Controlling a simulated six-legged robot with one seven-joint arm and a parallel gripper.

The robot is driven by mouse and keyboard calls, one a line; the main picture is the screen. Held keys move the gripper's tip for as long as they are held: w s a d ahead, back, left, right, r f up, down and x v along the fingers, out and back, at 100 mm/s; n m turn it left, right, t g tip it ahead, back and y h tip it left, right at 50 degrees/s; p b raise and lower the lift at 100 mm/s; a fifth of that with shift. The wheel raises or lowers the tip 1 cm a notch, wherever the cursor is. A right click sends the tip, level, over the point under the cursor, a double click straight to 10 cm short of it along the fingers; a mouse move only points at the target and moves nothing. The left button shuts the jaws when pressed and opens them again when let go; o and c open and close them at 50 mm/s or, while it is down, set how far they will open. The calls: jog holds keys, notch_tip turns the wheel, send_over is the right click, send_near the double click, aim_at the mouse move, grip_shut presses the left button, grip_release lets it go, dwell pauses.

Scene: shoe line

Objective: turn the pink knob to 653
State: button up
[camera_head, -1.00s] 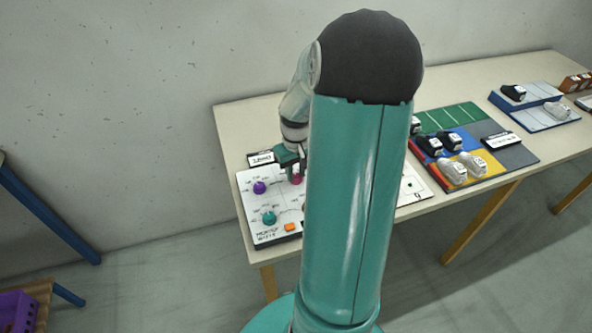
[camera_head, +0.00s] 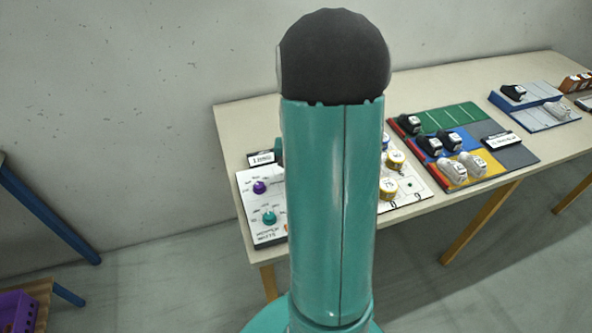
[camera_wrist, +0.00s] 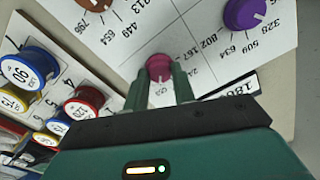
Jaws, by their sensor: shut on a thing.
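The pink knob (camera_wrist: 159,66) shows in the wrist view on a white panel (camera_wrist: 190,40) with printed numbers. My gripper (camera_wrist: 160,84) has its two green fingers on either side of the knob and is shut on it. In the wrist view, 653 cannot be made out around the knob; the fingers cover part of the scale. The panel's left part (camera_head: 248,222) shows there.
A purple knob (camera_wrist: 245,14) and a brown knob (camera_wrist: 95,4) sit near the pink one. A teal knob (camera_head: 269,217) is on the panel's near part. Several numbered spools (camera_head: 389,188) stand right of my arm. Shoes on coloured mats (camera_head: 456,168) lie farther right.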

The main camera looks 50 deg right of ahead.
jog(key=shift+m, duration=0.6)
jog(key=o, duration=1)
jog(key=shift+r, duration=0.1)
notch_tip(320, 180, up, 8)
jog(key=shift+s, duration=0.15)
dwell(0.4)
